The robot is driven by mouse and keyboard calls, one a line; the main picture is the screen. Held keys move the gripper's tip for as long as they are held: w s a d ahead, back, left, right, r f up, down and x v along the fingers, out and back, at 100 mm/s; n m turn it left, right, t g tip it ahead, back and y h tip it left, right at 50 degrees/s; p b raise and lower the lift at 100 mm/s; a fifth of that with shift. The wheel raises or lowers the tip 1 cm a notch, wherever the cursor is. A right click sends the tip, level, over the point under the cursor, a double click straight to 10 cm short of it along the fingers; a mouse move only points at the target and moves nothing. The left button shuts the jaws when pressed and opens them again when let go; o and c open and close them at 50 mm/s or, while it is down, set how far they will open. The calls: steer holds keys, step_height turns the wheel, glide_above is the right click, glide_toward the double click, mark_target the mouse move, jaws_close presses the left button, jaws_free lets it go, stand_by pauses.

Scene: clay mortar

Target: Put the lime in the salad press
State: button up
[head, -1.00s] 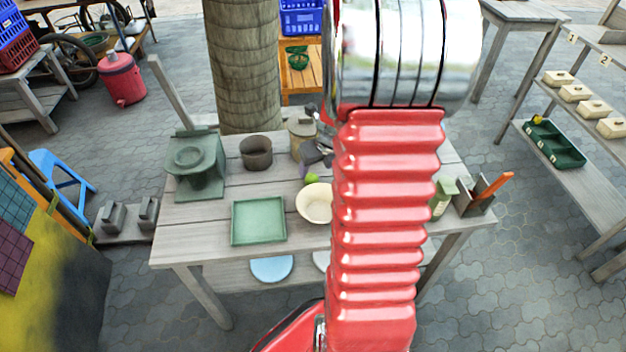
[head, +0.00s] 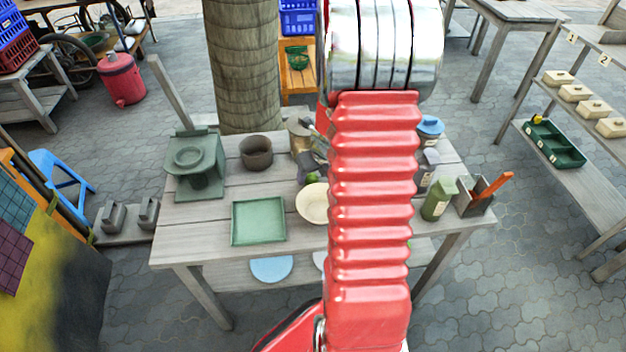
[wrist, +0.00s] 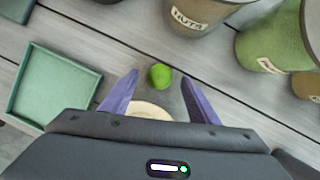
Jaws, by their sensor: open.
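The lime (wrist: 160,75) is small, round and bright green and lies on the plank table behind the cream bowl. In the head view the lime (head: 313,178) is partly hidden by my gripper (head: 313,160). In the wrist view my gripper (wrist: 160,82) is open, its two purple fingers on either side of the lime with gaps between. I cannot tell its exact height above the table. No part is labelled as the salad press; a grey-green stand with a round top (head: 193,170) and a brown round pot (head: 256,153) stand at the table's left.
The cream bowl (head: 312,204) sits just in front of the lime, partly hidden by my arm. A green square tray (head: 258,221) lies at front left. A container marked NUTS (wrist: 195,18) and a green container (wrist: 270,45) stand close by. A green bottle (head: 438,200) stands at right.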

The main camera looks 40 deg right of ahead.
mark_target(312, 177)
steer(key=shift+x, duration=0.9)
steer(key=shift+c, duration=0.3)
steer(key=c, duration=1.2)
steer(key=shift+o, duration=0.2)
steer(key=shift+w+r, duration=0.1)
steer(key=shift+r, duration=0.05)
step_height(312, 177, up, 10)
